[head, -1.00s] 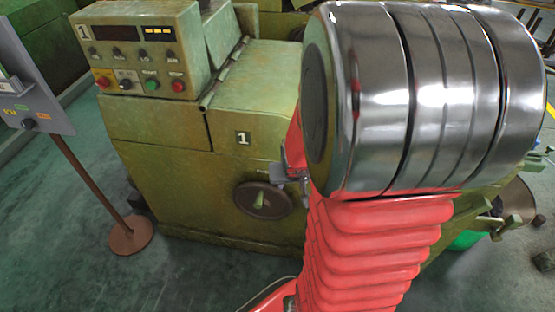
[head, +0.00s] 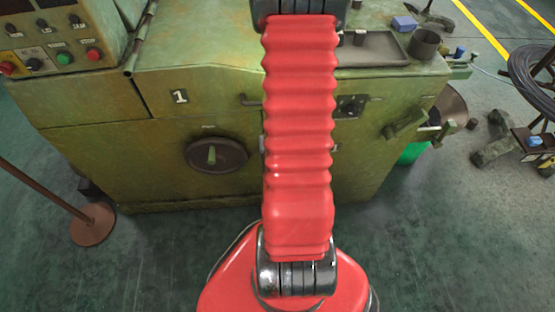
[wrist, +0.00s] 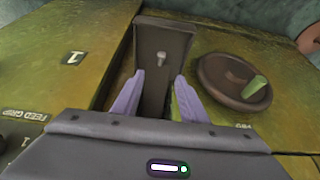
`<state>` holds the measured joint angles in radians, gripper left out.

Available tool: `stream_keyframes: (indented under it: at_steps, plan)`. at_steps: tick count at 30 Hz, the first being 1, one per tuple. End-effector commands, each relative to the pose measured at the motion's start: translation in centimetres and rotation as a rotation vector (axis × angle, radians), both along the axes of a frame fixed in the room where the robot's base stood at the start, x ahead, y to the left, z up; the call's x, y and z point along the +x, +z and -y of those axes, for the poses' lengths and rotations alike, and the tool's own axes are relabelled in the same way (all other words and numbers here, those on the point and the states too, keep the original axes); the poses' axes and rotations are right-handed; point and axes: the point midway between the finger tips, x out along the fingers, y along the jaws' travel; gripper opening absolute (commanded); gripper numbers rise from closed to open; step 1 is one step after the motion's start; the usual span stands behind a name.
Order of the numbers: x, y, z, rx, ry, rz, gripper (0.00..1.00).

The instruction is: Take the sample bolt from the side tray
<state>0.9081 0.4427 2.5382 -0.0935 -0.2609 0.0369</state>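In the wrist view, a small pale metal bolt (wrist: 160,58) shows against a narrow dark tray (wrist: 165,29) on the green machine. My gripper (wrist: 157,88) is open, with its two purple fingers apart on either side of the tray's near part. The bolt lies beyond the fingertips, roughly centred between them, and nothing is held. In the head view, my red arm covers the middle of the machine; my gripper and the bolt cannot be made out there.
The green machine (head: 110,154) has a handwheel (head: 217,155) on its front, also right of the tray in the wrist view (wrist: 234,82). A dark top tray (head: 375,48) and a cup (head: 425,43) sit at the upper right. A post base (head: 92,224) stands at left; floor is open in front.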

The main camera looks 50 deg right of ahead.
Motion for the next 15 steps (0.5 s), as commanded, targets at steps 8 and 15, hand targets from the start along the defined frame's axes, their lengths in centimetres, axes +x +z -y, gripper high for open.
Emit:
stream_keyframes:
  at_steps: [8,15]
  plan:
    - [0.2,-0.7,0.2,0.001,0.001,-0.002,0.39]
    - [0.7,-2.5,0.7,0.002,0.001,-0.002,0.39]
